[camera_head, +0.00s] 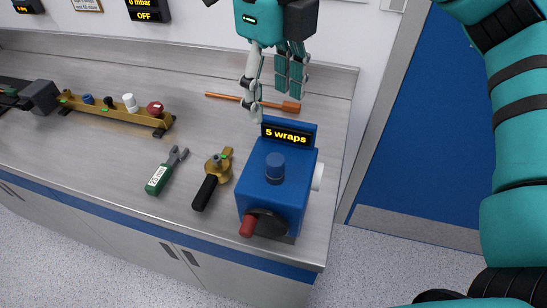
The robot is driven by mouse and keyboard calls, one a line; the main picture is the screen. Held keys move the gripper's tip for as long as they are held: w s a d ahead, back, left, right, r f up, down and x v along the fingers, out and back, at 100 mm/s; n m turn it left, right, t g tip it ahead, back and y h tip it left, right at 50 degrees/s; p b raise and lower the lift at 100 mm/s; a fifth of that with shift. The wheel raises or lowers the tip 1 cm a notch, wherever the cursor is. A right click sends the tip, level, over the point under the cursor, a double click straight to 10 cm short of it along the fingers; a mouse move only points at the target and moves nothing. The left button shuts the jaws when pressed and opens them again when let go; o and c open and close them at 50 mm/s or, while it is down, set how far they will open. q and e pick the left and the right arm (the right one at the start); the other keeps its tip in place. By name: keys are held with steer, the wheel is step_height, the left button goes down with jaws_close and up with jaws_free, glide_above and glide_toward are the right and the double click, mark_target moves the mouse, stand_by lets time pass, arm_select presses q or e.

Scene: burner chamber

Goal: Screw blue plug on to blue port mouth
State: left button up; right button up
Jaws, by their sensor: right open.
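A small blue piece (88,98), perhaps the blue plug or a port, sits near the left end of a brass rail (128,117) on the bench. A blue cylinder (275,167) stands upright on top of a blue machine (291,196) whose display reads "5 wraps". I cannot tell from this view which blue part is the plug and which is the port mouth. My right gripper (272,100) is open, fingers down, above the bench behind the blue machine. Nothing shows between its fingers. My left gripper is not in view.
The rail also bears black, white (130,102) and red (155,108) parts. A green-handled tool (160,177), a brass piece with a black handle (211,180) and an orange rod (262,103) lie on the bench. A grey block (41,96) stands left. The bench's back middle is mostly clear.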

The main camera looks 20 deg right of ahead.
steer(key=p, duration=0.2)
glide_toward(275, 159)
steer(key=f, duration=0.5)
steer(key=shift+s+a+f, duration=0.1)
steer(key=shift+s+a, duration=0.05)
steer(key=shift+a, duration=0.05)
steer(key=shift+f+p, duration=0.4)
steer(key=f, duration=0.1)
steer(key=f+p, duration=0.1)
steer(key=f, duration=0.1)
steer(key=f+p, duration=0.1)
steer(key=shift+d+f, duration=0.3)
steer(key=shift+f, duration=0.1)
jaws_close()
steer(key=shift+r, duration=0.1)
